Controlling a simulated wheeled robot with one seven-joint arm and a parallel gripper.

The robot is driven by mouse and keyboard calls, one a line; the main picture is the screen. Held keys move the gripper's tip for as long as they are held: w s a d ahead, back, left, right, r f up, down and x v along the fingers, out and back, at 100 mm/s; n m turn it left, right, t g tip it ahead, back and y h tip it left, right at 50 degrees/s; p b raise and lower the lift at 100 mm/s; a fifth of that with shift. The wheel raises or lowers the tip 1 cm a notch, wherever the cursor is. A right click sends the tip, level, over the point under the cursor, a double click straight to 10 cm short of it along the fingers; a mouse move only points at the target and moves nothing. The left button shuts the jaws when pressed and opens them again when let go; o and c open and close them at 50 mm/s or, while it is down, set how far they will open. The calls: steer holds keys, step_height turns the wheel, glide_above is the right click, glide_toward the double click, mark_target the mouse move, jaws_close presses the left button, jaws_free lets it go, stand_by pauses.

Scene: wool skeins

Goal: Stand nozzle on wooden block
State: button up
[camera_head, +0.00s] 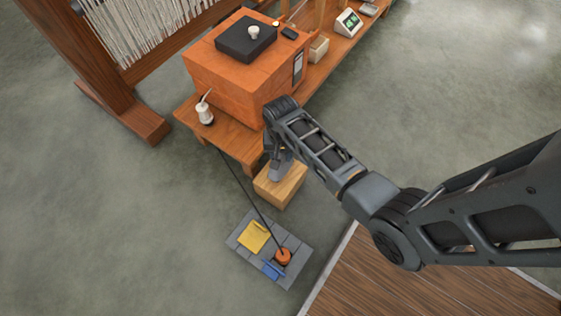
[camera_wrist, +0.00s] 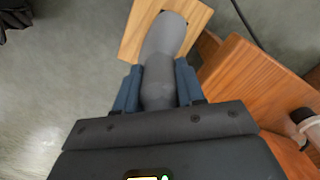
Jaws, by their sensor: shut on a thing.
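In the head view the grey nozzle (camera_head: 284,168) shows below my gripper (camera_head: 275,152), over the pale wooden block (camera_head: 282,190). The block also shows in the wrist view (camera_wrist: 196,22), behind the nozzle's far end. I cannot tell whether the nozzle touches the block's top.
A wooden bench (camera_head: 233,140) bearing a large orange box (camera_head: 232,75) stands close behind the block. A white bottle (camera_head: 205,115) is on its corner. A grey mat (camera_head: 285,240) with a yellow cloth (camera_head: 253,236) and an orange round thing (camera_head: 283,256) lies in front.

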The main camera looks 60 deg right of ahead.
steer(key=shift+a+f+b, duration=0.15)
steer(key=shift+f+b, duration=1)
steer(key=shift+f, duration=0.9)
steer(key=shift+f, duration=0.15)
steer(key=o, duration=1.1)
step_height(320, 180, up, 12)
steer(key=p, duration=0.5)
steer(key=shift+r+p, duration=0.2)
steer(key=shift+p, duration=0.1)
